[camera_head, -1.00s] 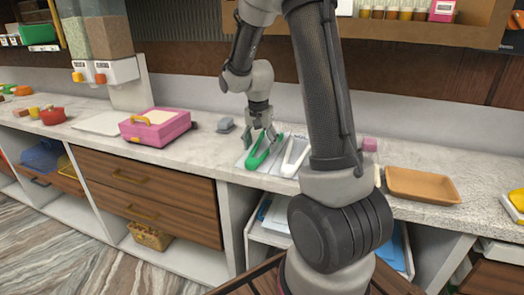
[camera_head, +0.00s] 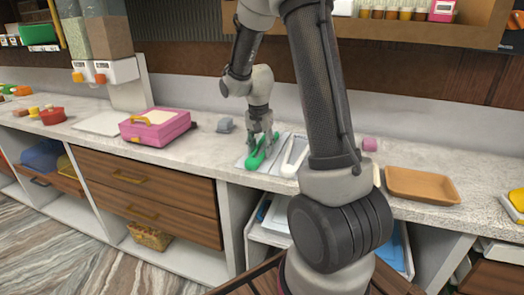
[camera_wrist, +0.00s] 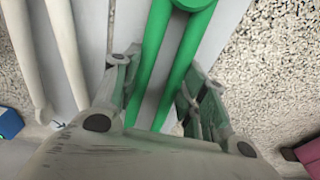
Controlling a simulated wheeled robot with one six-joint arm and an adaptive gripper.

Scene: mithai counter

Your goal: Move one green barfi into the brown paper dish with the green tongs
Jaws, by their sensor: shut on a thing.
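The green tongs (camera_head: 252,161) lie on a light grey tray (camera_head: 240,162) on the counter; they also show in the wrist view (camera_wrist: 186,55). My gripper (camera_head: 262,144) is shut on the green tongs, with one finger on each side of their arms; its fingers show in the wrist view (camera_wrist: 160,95). The brown paper dish (camera_head: 423,186) sits on the counter at the right and looks empty. I can make out no green barfi; my arm hides part of the counter.
White tongs (camera_head: 293,155) lie just right of the green ones. A small pink block (camera_head: 370,144) is behind my arm's right side. Counter between case and tray is mostly clear.

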